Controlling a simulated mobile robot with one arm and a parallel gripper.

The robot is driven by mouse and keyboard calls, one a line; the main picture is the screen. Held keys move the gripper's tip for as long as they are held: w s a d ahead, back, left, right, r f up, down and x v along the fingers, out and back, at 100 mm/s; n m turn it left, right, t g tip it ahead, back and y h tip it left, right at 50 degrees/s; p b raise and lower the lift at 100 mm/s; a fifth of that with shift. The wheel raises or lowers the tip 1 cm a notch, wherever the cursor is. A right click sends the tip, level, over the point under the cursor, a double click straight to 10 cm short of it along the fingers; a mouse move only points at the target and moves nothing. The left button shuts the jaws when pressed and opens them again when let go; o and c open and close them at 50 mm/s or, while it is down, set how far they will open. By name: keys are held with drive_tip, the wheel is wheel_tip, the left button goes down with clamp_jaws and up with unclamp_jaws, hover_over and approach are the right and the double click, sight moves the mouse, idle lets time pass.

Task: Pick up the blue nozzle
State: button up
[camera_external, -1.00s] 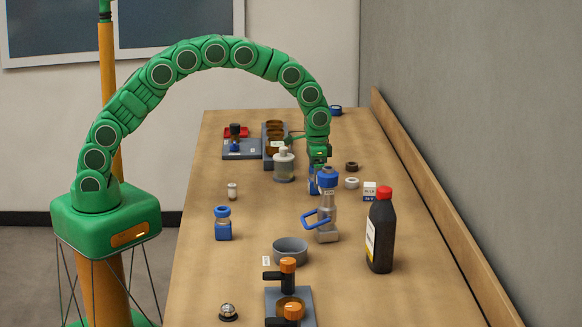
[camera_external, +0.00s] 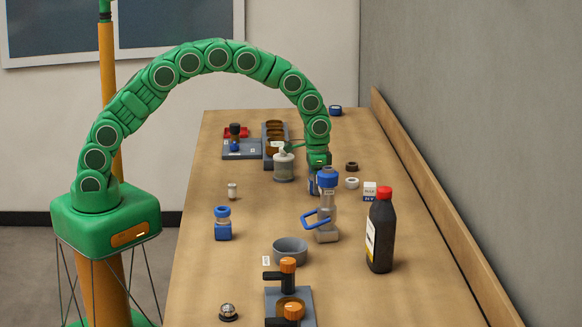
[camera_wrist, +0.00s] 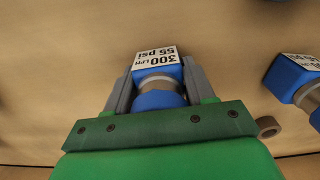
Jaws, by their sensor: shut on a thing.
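A blue nozzle (camera_wrist: 157,78) with a grey metal band and a white label reading "300 LPM 55 psi" is between the grey fingers of my gripper (camera_wrist: 158,70) in the wrist view. The fingers are shut on it from both sides. In the external view my gripper (camera_external: 317,176) points down at the worktop, and the nozzle is mostly hidden behind a grey device with a blue top and blue loop handle (camera_external: 327,208). I cannot tell whether the nozzle still touches the table.
Another blue, labelled part (camera_wrist: 296,76) lies right in the wrist view. On the table (camera_external: 200,260), a pump jar (camera_external: 284,166) stands left of my gripper, white (camera_external: 352,183) and dark (camera_external: 351,167) rings right. A dark bottle with red cap (camera_external: 381,235) stands nearer.

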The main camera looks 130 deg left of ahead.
drive_tip(key=shift+r, duration=0.15)
wheel_tip(320, 180, up, 3)
drive_tip(key=shift+d+r, duration=0.1)
drive_tip(key=shift+r, duration=0.05)
drive_tip(key=s+d+r, duration=0.9)
drive_tip(key=d, duration=0.1)
drive_tip(key=shift+s+r, duration=0.2)
drive_tip(key=shift+r, duration=0.05)
idle(0.4)
drive_tip(key=shift+d, duration=0.15)
